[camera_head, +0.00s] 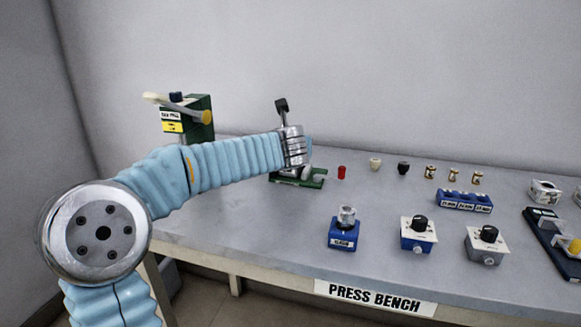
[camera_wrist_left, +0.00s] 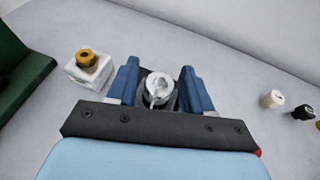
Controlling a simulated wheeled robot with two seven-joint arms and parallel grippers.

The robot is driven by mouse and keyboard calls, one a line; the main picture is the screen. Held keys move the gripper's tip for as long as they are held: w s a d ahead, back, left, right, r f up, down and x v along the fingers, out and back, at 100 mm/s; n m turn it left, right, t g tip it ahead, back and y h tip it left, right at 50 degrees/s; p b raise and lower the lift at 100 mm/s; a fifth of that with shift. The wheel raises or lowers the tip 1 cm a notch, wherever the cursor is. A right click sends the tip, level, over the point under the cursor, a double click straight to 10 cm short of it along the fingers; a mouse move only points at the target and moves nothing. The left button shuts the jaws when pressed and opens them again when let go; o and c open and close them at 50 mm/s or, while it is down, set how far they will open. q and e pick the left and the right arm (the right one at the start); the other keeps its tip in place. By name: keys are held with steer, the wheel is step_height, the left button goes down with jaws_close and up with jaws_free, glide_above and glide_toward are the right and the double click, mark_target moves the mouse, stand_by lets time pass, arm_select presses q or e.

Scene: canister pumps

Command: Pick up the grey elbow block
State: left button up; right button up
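My left gripper (camera_head: 308,147) is over the rear left of the bench, above a green-based fixture (camera_head: 312,183). In the left wrist view its two blue fingers (camera_wrist_left: 160,72) stand apart. A rounded grey-white part (camera_wrist_left: 158,88) on a dark base shows between them; I cannot tell that they grip it. A pale grey block with a brass hex fitting (camera_wrist_left: 88,65) stands on the bench left of the fingers, apart from them. It may be the grey elbow block, but I cannot be sure. My arm probably hides it in the head view. My right gripper is not in view.
A green stand (camera_head: 200,115) is at the left end. A black-topped lever (camera_head: 282,106) rises beside my gripper. A red cylinder (camera_head: 342,172) and a cream knob (camera_head: 375,164) stand to the right. Blue and grey units (camera_head: 343,232) line the front.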

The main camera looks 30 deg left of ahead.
arm_select(q)
jaws_close()
